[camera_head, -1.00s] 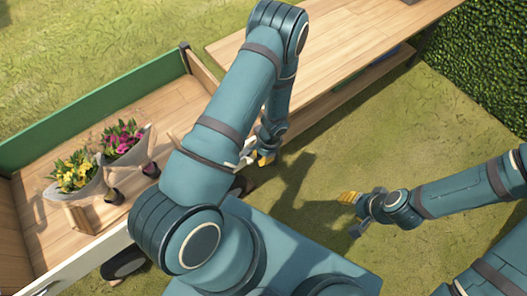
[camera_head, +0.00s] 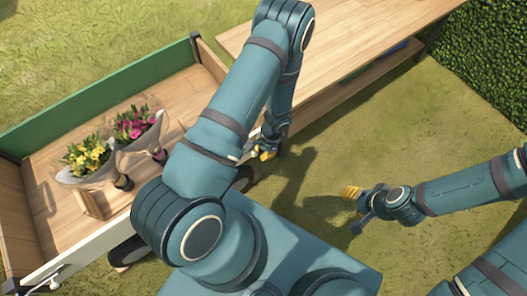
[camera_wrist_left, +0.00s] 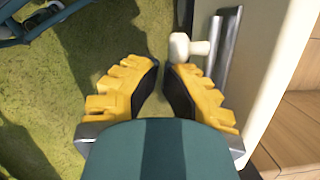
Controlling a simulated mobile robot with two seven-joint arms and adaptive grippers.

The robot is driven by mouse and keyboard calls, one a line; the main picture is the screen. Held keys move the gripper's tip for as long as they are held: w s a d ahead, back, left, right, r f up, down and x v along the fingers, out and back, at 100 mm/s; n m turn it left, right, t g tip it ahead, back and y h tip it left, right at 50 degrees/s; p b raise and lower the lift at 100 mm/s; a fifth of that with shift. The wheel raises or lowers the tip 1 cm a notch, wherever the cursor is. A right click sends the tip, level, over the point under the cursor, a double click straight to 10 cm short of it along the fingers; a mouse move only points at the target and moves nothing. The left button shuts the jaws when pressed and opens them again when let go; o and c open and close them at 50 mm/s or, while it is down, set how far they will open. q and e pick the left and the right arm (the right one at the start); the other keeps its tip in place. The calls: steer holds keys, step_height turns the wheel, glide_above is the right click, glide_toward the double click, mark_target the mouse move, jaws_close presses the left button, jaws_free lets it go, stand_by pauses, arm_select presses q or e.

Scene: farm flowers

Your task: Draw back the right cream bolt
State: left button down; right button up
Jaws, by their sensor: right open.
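The right cream bolt (camera_wrist_left: 180,48) shows in the left wrist view as a cream knob beside a metal rod on the cart's cream panel (camera_wrist_left: 272,70). My left gripper (camera_wrist_left: 161,66) is open, its yellow fingers a little apart. The knob is just beyond the right fingertip; I cannot tell whether they touch. In the head view my left gripper (camera_head: 266,153) is at the right end of the cart's front panel, and my arm hides much of that end. My right gripper (camera_head: 352,192) is open and empty above the grass, away from the cart.
Another bolt (camera_head: 52,282) sits at the panel's left end. The cart (camera_head: 55,195) holds yellow flowers (camera_head: 88,158) and pink flowers (camera_head: 135,124) in wrapped bunches. A wooden table (camera_head: 350,35) stands behind my left arm. A hedge (camera_head: 485,65) is at right. Grass is clear between.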

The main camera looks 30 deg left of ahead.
arm_select(q)
steer(key=shift+s+a, duration=0.15)
steer(key=shift+s, duration=0.1)
arm_select(e)
steer(key=shift+s, duration=0.2)
arm_select(q)
steer(key=p+v, duration=0.5)
steer(key=v, duration=0.5)
steer(key=shift+p, duration=0.4)
arm_select(e)
steer(key=r, duration=0.5)
steer(key=shift+w+r, duration=0.3)
